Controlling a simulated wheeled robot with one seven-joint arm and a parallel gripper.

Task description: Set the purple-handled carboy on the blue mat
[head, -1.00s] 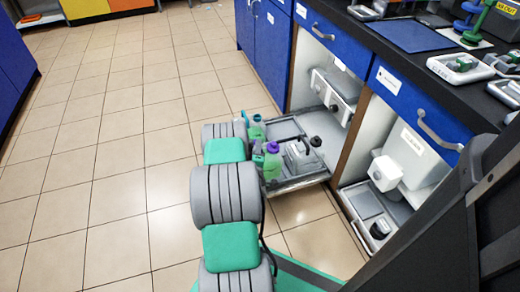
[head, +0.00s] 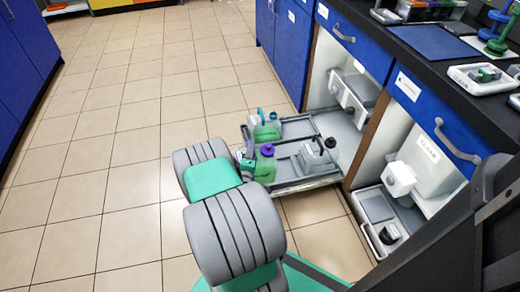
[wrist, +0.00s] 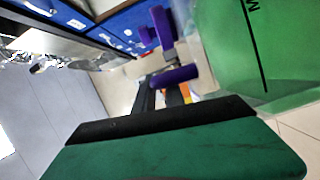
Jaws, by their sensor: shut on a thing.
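The purple-handled carboy (head: 265,170) is a translucent green bottle with a purple cap, at the left front edge of a pulled-out tray. I cannot tell whether its base touches the tray. My gripper (head: 247,166) is beside it on the left, partly hidden by my arm. In the wrist view the green carboy body (wrist: 265,45) fills the right side, and its purple handle (wrist: 174,76) is at my dark fingers (wrist: 158,95). My gripper is shut on that handle. The blue mat (head: 428,42) lies flat and bare on the dark counter at the upper right.
A green carboy with a teal cap (head: 266,130) stands behind on the grey tray (head: 310,183). A dark-capped grey container (head: 314,152) is also on it. Open cabinet bays and a blue drawer front (head: 425,108) lie below the counter. Tiled floor at left is clear.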

